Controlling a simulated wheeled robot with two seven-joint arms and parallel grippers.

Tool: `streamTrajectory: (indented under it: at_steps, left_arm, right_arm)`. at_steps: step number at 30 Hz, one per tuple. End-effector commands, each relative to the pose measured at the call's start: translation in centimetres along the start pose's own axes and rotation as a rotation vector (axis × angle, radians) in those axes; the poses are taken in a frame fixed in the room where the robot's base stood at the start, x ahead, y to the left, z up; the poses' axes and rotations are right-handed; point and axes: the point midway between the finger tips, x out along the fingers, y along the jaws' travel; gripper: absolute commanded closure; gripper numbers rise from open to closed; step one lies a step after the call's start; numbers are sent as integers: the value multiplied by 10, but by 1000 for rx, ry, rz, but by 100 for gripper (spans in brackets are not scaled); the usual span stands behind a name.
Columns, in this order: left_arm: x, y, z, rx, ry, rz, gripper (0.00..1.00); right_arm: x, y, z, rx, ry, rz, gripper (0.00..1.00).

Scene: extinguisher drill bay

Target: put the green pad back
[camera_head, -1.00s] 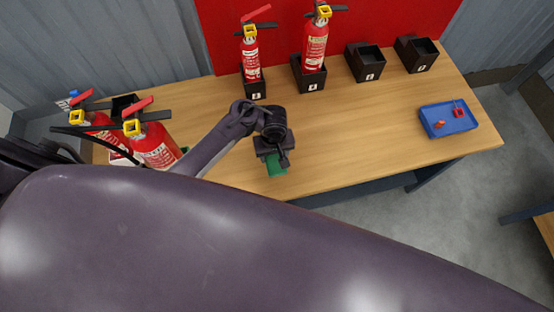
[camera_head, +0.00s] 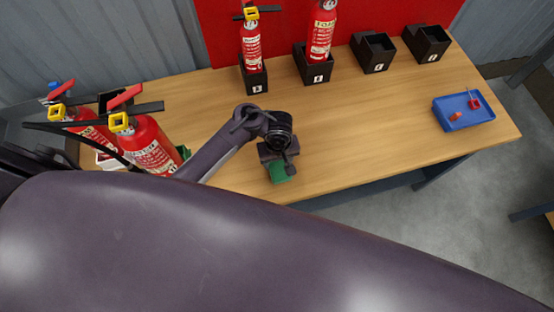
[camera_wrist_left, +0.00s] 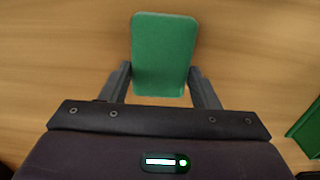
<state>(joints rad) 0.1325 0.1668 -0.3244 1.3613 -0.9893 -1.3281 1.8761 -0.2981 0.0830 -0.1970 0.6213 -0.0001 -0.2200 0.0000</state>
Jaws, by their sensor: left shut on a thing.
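The green pad (camera_head: 281,173) is a flat rectangle with rounded corners, near the front edge of the wooden table (camera_head: 350,135). In the left wrist view the pad (camera_wrist_left: 163,48) lies between the two fingers of my left gripper (camera_wrist_left: 160,72), which is shut on it. In the head view my left gripper (camera_head: 280,163) covers part of the pad. I cannot tell whether the pad touches the table. My right gripper is not in view.
A green-walled container (camera_wrist_left: 306,128) shows at the right edge of the left wrist view. Red extinguishers (camera_head: 150,147) stand at left, others in black numbered holders (camera_head: 316,70) at the back. A blue tray (camera_head: 442,118) is at right. Table between is clear.

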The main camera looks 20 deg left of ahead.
Motion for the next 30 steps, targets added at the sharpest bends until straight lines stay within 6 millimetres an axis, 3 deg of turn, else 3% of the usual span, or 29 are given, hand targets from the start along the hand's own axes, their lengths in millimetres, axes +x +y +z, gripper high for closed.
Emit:
streamTrajectory:
  at_steps: [6, 7, 12, 22, 26, 30]
  left_arm:
    - [4, 0, 0, 0, -1, -1, 66]
    - [3, 0, 0, 0, -1, -1, 42]
    - [3, 0, 0, 0, -1, 0, 23]
    - [-2, 0, 0, 0, 0, 1, 23]
    - [-21, 2, 1, -2, -3, 6, 23]
    - [-53, 2, 2, -3, -4, 7, 23]
  right_arm:
    - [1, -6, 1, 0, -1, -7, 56]
    - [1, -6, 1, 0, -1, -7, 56]
    - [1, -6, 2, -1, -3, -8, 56]
    - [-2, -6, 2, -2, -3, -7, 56]
    - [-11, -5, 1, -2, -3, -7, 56]
    - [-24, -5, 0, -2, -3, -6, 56]
